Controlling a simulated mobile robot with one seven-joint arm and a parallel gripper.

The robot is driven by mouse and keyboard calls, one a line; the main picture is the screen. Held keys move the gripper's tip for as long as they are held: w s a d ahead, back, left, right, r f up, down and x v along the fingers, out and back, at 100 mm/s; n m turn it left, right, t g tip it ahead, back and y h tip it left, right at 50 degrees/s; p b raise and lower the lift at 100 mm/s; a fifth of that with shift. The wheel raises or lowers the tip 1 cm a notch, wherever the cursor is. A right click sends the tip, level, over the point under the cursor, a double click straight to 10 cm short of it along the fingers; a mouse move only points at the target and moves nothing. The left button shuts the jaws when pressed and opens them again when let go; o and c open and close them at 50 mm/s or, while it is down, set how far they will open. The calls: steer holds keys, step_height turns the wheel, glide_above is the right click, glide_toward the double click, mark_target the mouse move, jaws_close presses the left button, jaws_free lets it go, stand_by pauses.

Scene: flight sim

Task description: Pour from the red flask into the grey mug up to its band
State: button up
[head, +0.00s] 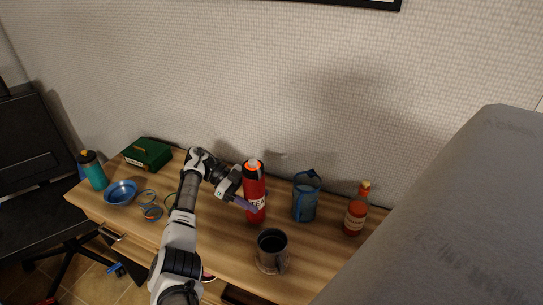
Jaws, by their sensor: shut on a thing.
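The red flask (256,210) stands upright on the wooden table in the head view, with a dark and orange neck and a pale top. My gripper (247,203) is at its left side and shut on its body. I cannot tell whether the flask touches the table or is slightly above it. The grey mug (271,262) stands upright nearer to me, just right of and below the flask in the picture. Its inside looks dark; I cannot make out a liquid level or the band clearly.
A blue-grey container (305,197) and a red sauce bottle (355,212) stand to the right. A blue bowl (121,193), a coiled cable (150,205), a teal bottle (94,173) and a green box (147,154) are at the left. A grey padded surface (470,220) fills the right side.

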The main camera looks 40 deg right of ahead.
steer(key=shift+r+b, duration=0.1)
steer(key=shift+b, duration=0.2)
steer(key=shift+m+t+b, duration=0.5)
steer(key=shift+t+b, duration=0.3)
steer(key=shift+r+m+t+h, duration=0.3)
steer(key=shift+t, duration=0.3)
steer(key=shift+s+a+f+m+t+p, duration=0.1)
steer(key=shift+m+t+p, duration=0.2)
steer(key=shift+t, duration=0.3)
steer(key=shift+s+a+f+m+t+h+b, duration=0.1)
steer(key=shift+s+f+m+t+h+b, duration=0.2)
steer(key=shift+m+t, duration=0.35)
steer(key=shift+w+d+f+m+t+h+b, duration=0.1)
steer(key=shift+w+f+m+t+h+b, duration=0.2)
steer(key=shift+t+b, duration=0.55)
steer(key=shift+w+d+f+m+t+h+b, duration=0.1)
steer(key=shift+f+m+t+h+b, duration=0.2)
steer(key=shift+t+b, duration=0.55)
stand_by(0.6)
steer(key=shift+w+r+t+b, duration=0.1)
steer(key=shift+t+b, duration=0.45)
steer(key=shift+b, duration=0.2)
stand_by(1.3)
steer(key=shift+r+m, duration=0.25)
steer(key=shift+r, duration=0.15)
